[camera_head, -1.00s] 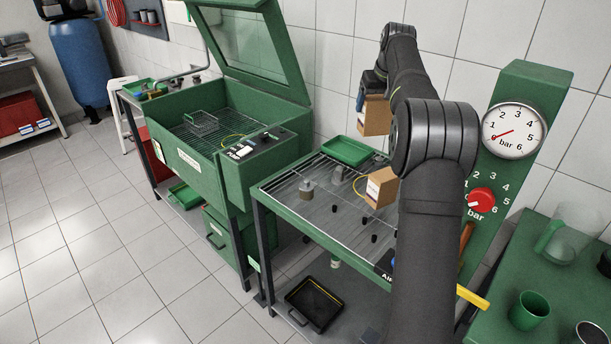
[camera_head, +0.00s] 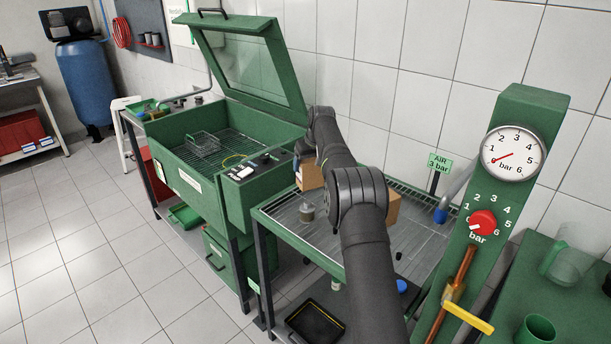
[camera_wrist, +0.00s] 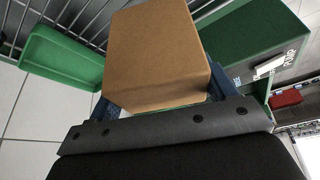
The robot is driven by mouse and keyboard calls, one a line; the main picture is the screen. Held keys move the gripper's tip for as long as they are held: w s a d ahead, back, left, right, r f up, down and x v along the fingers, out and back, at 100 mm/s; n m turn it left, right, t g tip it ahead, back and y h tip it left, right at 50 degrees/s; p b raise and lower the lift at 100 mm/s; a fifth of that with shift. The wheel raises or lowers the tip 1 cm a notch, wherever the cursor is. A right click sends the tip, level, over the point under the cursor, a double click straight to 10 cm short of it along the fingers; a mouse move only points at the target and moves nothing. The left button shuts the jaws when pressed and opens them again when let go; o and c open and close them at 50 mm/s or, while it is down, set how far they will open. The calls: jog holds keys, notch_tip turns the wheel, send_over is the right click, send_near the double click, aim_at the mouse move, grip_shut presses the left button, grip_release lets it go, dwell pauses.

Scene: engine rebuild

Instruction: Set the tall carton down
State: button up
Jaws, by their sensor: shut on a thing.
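The tall carton, a plain brown box (camera_head: 311,178), is between the fingers of my gripper (camera_head: 303,160). In the head view it is at the back left of the wire-topped bench (camera_head: 285,234), close to the washer's side, partly hidden by my arm. In the wrist view the carton (camera_wrist: 157,55) fills the middle, with a dark blue finger of my gripper (camera_wrist: 163,98) on each side. The gripper is shut on it. I cannot tell whether its base touches the bench.
The green parts washer (camera_head: 240,175) with its raised glass lid stands left of the bench. A second brown carton (camera_head: 393,208) is behind my arm. A grey part (camera_head: 306,212) stands near the bench's left side. A green tray (camera_wrist: 60,62) lies beside the carton in the wrist view.

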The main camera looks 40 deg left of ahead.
jog(key=shift+s+a+f, duration=0.2)
jog(key=shift+a+f, duration=0.15)
jog(key=shift+a, duration=0.3)
jog(key=shift+a+f, duration=0.1)
jog(key=shift+f, duration=1.95)
jog(key=shift+f, duration=0.15)
jog(key=o, duration=1.2)
jog(key=shift+c, duration=0.2)
jog(key=v, duration=1.2)
